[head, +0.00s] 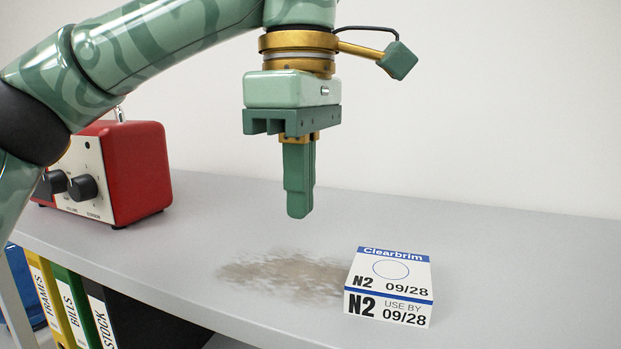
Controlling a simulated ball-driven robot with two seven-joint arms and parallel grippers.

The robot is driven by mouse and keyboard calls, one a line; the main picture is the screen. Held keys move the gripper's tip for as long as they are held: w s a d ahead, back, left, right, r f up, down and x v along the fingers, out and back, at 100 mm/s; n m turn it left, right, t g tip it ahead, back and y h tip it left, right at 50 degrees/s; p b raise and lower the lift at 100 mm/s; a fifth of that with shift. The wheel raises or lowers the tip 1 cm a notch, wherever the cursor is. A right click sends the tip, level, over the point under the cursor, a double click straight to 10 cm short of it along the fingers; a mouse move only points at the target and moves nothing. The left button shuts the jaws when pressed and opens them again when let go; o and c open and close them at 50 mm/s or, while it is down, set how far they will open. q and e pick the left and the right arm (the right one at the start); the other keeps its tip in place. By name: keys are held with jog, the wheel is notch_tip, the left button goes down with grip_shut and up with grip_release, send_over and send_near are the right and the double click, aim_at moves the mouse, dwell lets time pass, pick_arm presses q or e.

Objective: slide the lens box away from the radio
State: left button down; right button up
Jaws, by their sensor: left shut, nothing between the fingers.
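The lens box (390,286) is a small white and blue box marked "Clearbrim", "N2" and "USE BY 09/28". It lies on the grey shelf top right of centre, near the front edge. The radio (135,172) is red with a pale front and black knobs. It stands at the left, partly hidden by my left arm, well apart from the box. My left gripper (298,215) points down, shut and empty, above the surface between the radio and the box. It is nearer the box and up and left of it in the picture, not touching it. My right gripper is not in view.
A brownish smudge (280,274) marks the grey surface (500,255) just left of the box. The surface to the right of the box is clear. Binders (72,305) labelled "FRAMES", "BILLS" and "STOCK" stand below the front edge at left. A plain wall is behind.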

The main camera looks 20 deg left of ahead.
aim_at(301, 274)
pick_arm(q)
notch_tip(301, 274, down, 6)
jog(key=shift+w+f+b, duration=0.1)
jog(key=shift+w+b, duration=0.05)
jog(key=shift+b, duration=0.45)
jog(key=d+p, duration=0.1)
jog(key=d, duration=0.3)
jog(key=shift+s+d, duration=0.1)
jog(key=shift+s, duration=0.1)
